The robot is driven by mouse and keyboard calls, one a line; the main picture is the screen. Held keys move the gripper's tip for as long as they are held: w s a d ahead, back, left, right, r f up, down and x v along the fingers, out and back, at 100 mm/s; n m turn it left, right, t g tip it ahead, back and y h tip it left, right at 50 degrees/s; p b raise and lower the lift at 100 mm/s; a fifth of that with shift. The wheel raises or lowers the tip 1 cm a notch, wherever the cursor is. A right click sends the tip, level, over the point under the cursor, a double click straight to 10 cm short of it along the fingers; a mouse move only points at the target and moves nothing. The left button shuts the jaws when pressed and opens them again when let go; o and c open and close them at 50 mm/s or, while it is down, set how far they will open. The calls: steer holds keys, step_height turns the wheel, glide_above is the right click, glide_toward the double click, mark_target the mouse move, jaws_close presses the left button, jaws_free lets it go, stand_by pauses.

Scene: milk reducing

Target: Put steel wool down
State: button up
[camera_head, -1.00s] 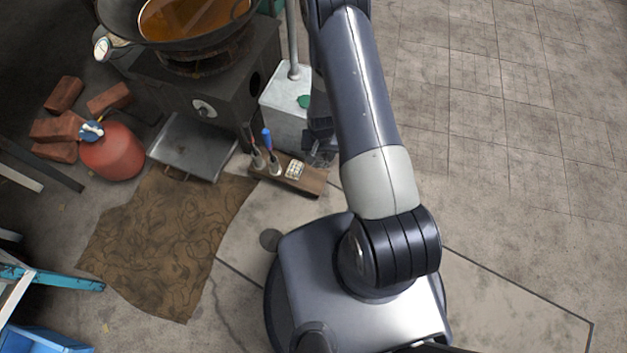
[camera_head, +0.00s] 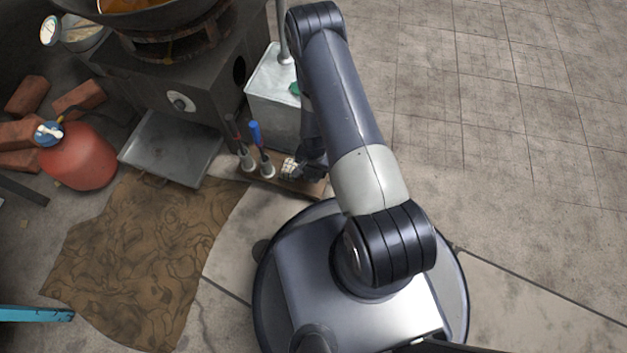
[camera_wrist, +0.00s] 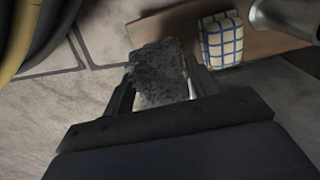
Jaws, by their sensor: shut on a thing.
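The steel wool (camera_wrist: 158,72) is a rough dark grey pad between the two fingers of my gripper (camera_wrist: 160,88) in the wrist view. My gripper is shut on it, at the near edge of a brown wooden board (camera_wrist: 175,30). Whether the pad touches the board cannot be told. In the head view my gripper (camera_head: 308,168) is low beside the board's right end, and the steel wool is hidden there. A white cloth with blue checks (camera_wrist: 220,40) lies on the board just right of the steel wool; it also shows in the head view (camera_head: 289,168).
Two upright tools in holders, one blue-handled (camera_head: 256,135), stand left of the cloth. A grey metal box (camera_head: 272,100) is behind the board. A stove (camera_head: 185,75) with a wok, a metal tray (camera_head: 170,147) and a red gas cylinder (camera_head: 80,160) are at left. The right floor is clear.

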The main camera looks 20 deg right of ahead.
mark_target(314, 179)
step_height(314, 179, down, 8)
steer(key=shift+r+b, duration=0.2)
steer(key=shift+b, duration=1.05)
steer(key=shift+f, duration=0.15)
steer(key=o, duration=1)
step_height(314, 179, up, 12)
steer(key=p, duration=0.4)
